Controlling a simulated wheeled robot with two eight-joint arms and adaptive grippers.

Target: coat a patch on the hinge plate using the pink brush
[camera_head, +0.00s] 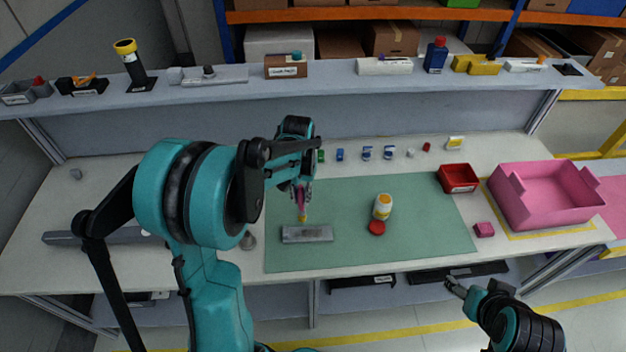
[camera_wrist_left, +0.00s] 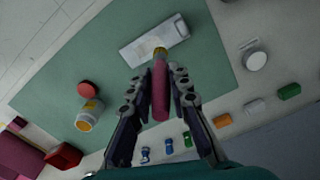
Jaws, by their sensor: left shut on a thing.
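The pink brush (camera_head: 301,201) is held in my left gripper (camera_head: 300,184), above the green mat and just behind the hinge plate. In the left wrist view the brush (camera_wrist_left: 160,95) lies between the fingers of my left gripper (camera_wrist_left: 160,92), its yellowish tip pointing at the plate. The hinge plate (camera_head: 307,235) is a flat grey metal piece on the mat; it also shows in the left wrist view (camera_wrist_left: 153,40). I cannot tell whether the tip touches it. My right gripper (camera_head: 456,288) is off the table's front edge; its finger gap is too small to judge.
A red bin (camera_head: 458,178), a pink block (camera_head: 484,230) and a pink crate (camera_head: 550,195) are on the right. Small coloured parts line the back.

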